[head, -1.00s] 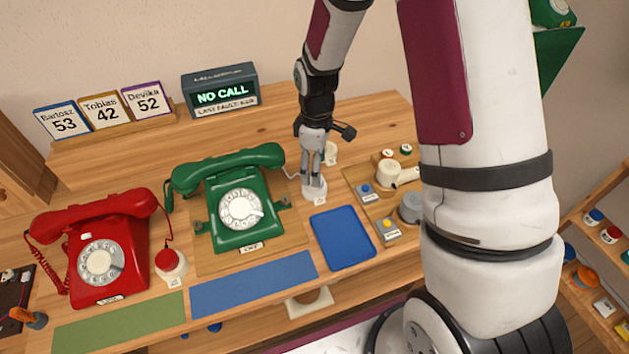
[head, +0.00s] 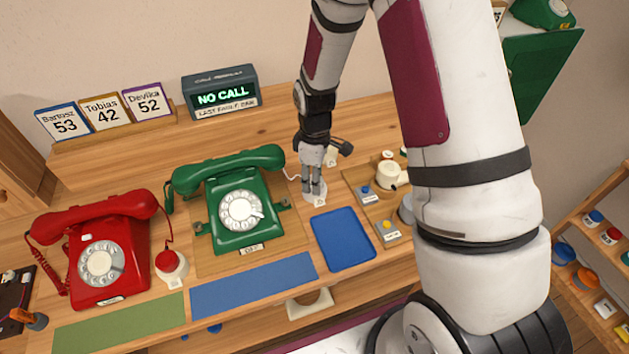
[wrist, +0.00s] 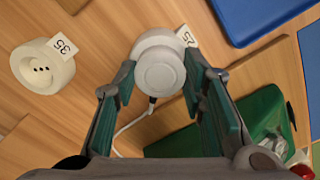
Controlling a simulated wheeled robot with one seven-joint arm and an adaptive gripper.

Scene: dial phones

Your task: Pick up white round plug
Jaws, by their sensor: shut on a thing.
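The white round plug (wrist: 158,72) is between my fingers in the wrist view, with a white cord running from it toward the green phone. It sits over a white round base with a tag reading 25; whether it is seated in it or lifted clear, I cannot tell. My gripper (wrist: 163,88) is shut on the plug. In the head view my gripper (head: 314,188) points down just right of the green phone (head: 238,200), and its fingers hide most of the plug.
A white socket tagged 35 (wrist: 43,66) stands beside the plug. A blue tray (head: 343,240) lies in front to the right. A red phone (head: 100,250) and a red-and-white plug (head: 171,266) are at the left. Control boxes (head: 387,230) stand to the right.

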